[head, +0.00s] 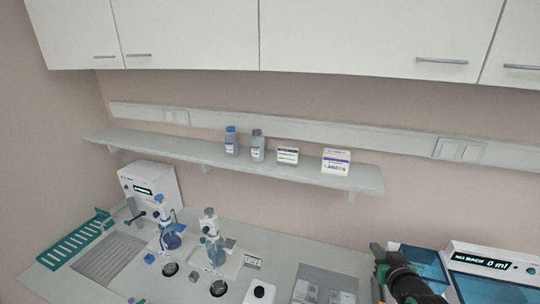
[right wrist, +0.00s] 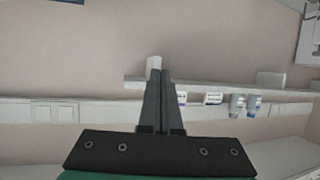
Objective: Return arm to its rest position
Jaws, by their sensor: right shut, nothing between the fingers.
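My right gripper (head: 377,250) comes in at the lower right of the head view, with its dark wrist behind it. It is raised in front of the bench, near a machine with a blue-green window (head: 500,288). In the right wrist view its two dark fingers (right wrist: 157,75) lie together, shut and empty, and point towards the wall and shelf. My left gripper does not show in the head view.
A wall shelf (head: 360,180) holds two bottles and two small boxes. White cupboards (head: 190,35) hang above. On the bench stand a teal rack (head: 75,243), a white device (head: 150,185), two bottle-top dispensers (head: 212,238) and a grey panel (head: 322,285).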

